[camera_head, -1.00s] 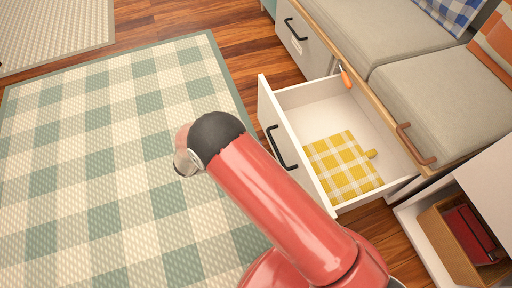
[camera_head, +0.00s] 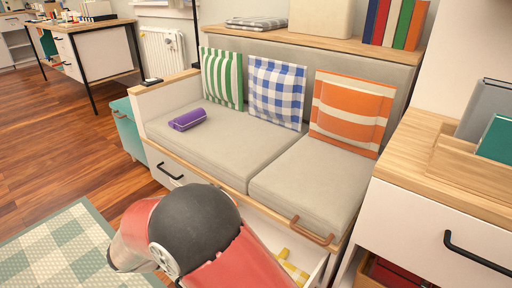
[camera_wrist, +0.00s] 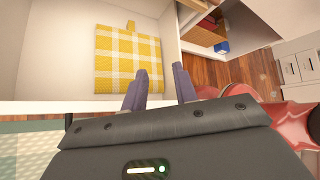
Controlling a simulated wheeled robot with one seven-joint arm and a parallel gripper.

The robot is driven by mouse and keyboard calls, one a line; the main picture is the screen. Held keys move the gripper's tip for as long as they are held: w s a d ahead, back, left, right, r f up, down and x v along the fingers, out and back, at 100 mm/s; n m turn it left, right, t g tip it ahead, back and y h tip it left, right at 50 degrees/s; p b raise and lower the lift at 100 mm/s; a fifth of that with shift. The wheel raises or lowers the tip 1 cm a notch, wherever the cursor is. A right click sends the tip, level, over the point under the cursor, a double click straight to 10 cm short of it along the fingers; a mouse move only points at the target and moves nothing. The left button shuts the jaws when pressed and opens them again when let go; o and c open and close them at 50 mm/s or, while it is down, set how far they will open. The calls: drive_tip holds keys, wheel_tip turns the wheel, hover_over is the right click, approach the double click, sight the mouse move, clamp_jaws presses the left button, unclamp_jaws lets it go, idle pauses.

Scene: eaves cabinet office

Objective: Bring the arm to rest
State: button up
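My gripper (camera_wrist: 159,80) shows in the wrist view with its two dark fingers apart and nothing between them. It is by the front of an open white drawer (camera_wrist: 40,107). A yellow checked cloth item (camera_wrist: 128,60) with a small tab lies flat in the drawer, beyond the fingers and apart from them. In the head view my red arm with its dark joint crosses the bottom and hides much of the drawer (camera_head: 262,228). Only a corner of the yellow item (camera_head: 292,270) shows there. My gripper is not visible in the head view.
A wooden-topped cabinet (camera_head: 415,170) is at right. A desk (camera_head: 100,50) stands at back left. Wooden floor (camera_head: 60,150) at left is clear.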

drive_tip(key=s+d+r+m+g+y+p, duration=0.2)
drive_tip(key=d+r+m+g+y, duration=0.25)
drive_tip(key=d+r+m, duration=1.25)
drive_tip(key=s+d+r+m+t+y+p, duration=0.1)
drive_tip(key=s+d+r+m+t+y, duration=0.4)
drive_tip(key=s+d+m, duration=0.5)
drive_tip(key=d+m, duration=0.1)
drive_tip(key=m, duration=0.5)
drive_tip(key=shift+s+r, duration=0.3)
drive_tip(key=shift+r, duration=0.05)
drive_tip(key=shift+y, duration=0.25)
